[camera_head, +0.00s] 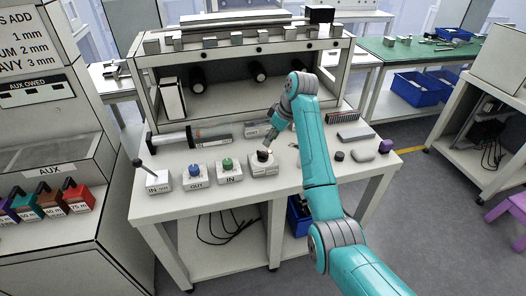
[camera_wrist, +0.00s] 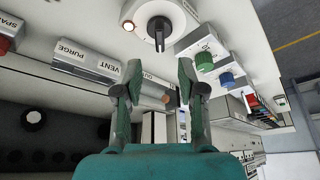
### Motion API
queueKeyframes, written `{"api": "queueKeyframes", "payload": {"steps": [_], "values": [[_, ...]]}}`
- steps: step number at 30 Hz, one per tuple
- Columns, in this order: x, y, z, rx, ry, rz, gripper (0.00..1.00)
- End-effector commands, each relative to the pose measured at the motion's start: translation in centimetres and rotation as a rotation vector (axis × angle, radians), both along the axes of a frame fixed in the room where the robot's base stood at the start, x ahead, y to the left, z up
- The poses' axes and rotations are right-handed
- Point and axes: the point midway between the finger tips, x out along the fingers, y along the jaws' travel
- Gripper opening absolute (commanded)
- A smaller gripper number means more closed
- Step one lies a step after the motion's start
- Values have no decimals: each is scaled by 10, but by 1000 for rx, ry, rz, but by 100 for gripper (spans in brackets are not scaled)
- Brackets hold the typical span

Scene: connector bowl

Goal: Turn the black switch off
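The black switch (camera_head: 263,155) sits on a white box on the bench top, right of the labelled knob boxes. My gripper (camera_head: 269,143) hangs just above and behind the switch. In the wrist view my gripper (camera_wrist: 158,84) has its two fingers spread, with nothing between them. They are apart from the switch.
Left of the switch stand a green knob box (camera_head: 228,170), a blue knob box (camera_head: 194,176) and a lever box (camera_head: 152,178). A grey cylinder (camera_head: 178,139) lies behind them. Right of my arm are a dark knob (camera_head: 339,155) and a purple block (camera_head: 385,146).

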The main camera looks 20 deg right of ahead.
Motion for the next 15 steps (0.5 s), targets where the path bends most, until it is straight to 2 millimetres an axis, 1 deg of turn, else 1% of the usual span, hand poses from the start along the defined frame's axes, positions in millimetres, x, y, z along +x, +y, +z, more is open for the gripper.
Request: {"api": "queueKeyframes", "payload": {"steps": [1, 6, 12, 15], "values": [[2, 3, -10, 1, 5, 1, 40], [10, 11, -38, 1, 4, -1, 40], [18, 19, -63, 1, 1, 1, 40], [20, 21, -70, 1, 0, 0, 40]]}}
